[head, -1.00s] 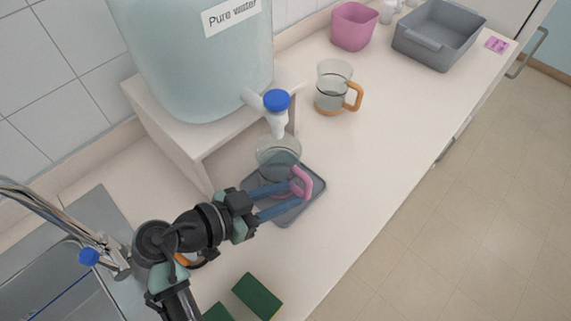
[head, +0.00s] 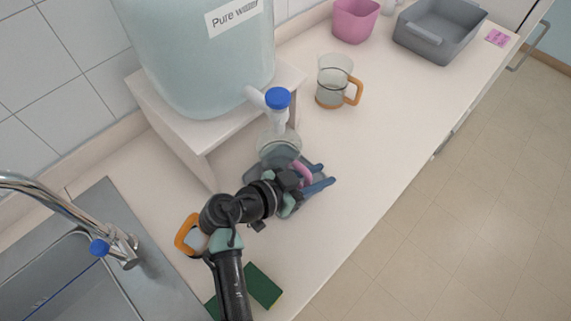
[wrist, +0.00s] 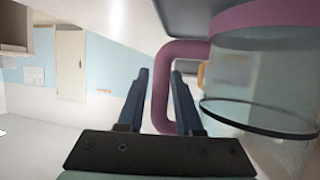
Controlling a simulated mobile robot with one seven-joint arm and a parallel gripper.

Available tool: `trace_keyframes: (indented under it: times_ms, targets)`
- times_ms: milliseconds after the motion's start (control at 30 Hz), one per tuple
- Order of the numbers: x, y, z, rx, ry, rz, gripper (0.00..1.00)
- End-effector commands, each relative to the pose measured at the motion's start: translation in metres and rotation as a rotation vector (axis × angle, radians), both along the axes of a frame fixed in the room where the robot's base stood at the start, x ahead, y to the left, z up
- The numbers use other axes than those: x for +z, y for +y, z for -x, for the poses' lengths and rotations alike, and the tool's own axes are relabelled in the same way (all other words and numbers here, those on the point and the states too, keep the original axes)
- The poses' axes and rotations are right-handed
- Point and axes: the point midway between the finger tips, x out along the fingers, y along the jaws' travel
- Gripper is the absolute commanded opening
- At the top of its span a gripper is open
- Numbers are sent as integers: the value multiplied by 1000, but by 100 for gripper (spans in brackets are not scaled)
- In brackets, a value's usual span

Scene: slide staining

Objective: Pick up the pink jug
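The pink jug (head: 279,147) is clear glass with a pink handle (head: 304,173) and stands in the grey tray under the dispenser's tap. In the wrist view its glass body (wrist: 262,85) is at the right, with a pink band around one end. My gripper (head: 322,176) has its blue fingers apart at the handle. In the wrist view the handle's pink bar (wrist: 160,95) lies between the two fingers, with a small gap at the left finger. My wrist hides part of the tray and the jug's lower part in the head view.
The pure water dispenser (head: 195,60) with a blue-topped tap (head: 277,98) stands on a white stand behind the jug. An orange-handled jug (head: 334,80) is further back. A sponge (head: 263,286), sink (head: 60,285) and faucet (head: 70,218) are near my arm.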

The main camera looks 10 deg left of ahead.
Motion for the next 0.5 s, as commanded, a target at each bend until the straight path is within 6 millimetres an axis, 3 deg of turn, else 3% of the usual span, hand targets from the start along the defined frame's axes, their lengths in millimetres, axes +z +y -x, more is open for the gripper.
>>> trace_keyframes:
  times_ms: [33,200,500]
  targets:
    - [0,0,0,0,0,0,26]
    - [0,0,0,0,1,1,0]
    - [0,1,0,0,1,1,0]
